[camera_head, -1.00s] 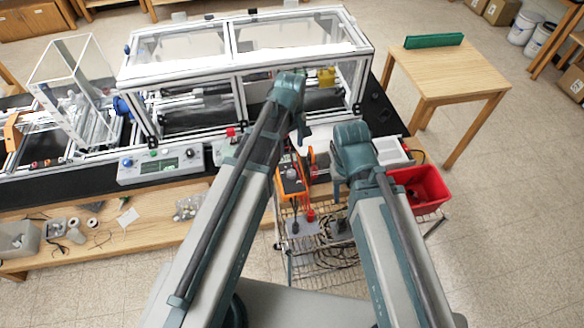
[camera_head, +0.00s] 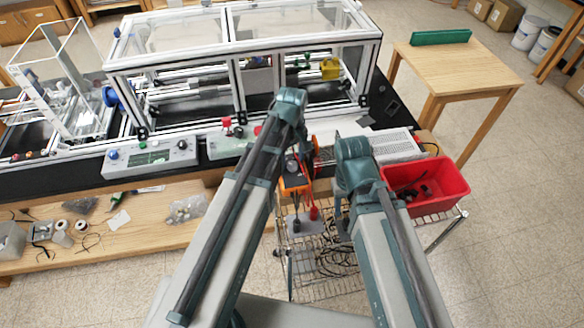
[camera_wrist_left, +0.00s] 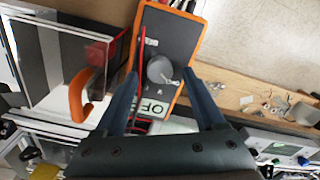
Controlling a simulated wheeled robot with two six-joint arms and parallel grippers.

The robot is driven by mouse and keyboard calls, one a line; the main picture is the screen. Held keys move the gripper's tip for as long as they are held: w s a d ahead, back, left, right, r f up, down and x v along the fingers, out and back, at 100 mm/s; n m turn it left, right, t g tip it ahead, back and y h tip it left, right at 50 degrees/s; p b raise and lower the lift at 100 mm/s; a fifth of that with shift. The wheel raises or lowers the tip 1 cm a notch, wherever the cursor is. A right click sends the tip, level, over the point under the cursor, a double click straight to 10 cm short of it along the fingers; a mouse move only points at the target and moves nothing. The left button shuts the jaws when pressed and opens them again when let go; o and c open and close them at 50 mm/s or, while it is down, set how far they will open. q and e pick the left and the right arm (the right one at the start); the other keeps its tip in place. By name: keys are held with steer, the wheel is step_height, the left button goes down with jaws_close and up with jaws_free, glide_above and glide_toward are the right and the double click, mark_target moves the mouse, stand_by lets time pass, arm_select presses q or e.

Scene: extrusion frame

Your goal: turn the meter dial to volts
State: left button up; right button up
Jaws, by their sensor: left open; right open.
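The meter (camera_head: 293,185) has an orange edge and a dark face, and stands near the bench front, partly behind my left arm. In the left wrist view the meter (camera_wrist_left: 183,38) shows a round grey dial (camera_wrist_left: 159,69) with a small pale mark at its lower right.
A red bin (camera_head: 440,190) stands at the right on a wire cart (camera_head: 310,262). A framed clear enclosure (camera_head: 240,60) runs behind. A control box (camera_head: 150,157) stands to the left. An orange loop (camera_wrist_left: 80,96) and a red lead (camera_wrist_left: 142,40) are beside the meter.

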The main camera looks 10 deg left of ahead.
arm_select(q)
steer(key=shift+f, duration=0.6)
arm_select(e)
steer(key=shift+f, duration=0.55)
arm_select(q)
jaws_close()
steer(key=m, duration=0.5)
steer(key=shift+d+m, duration=0.1)
steer(key=shift+m, duration=0.3)
steer(key=m, duration=0.5)
steer(key=shift+m, duration=0.4)
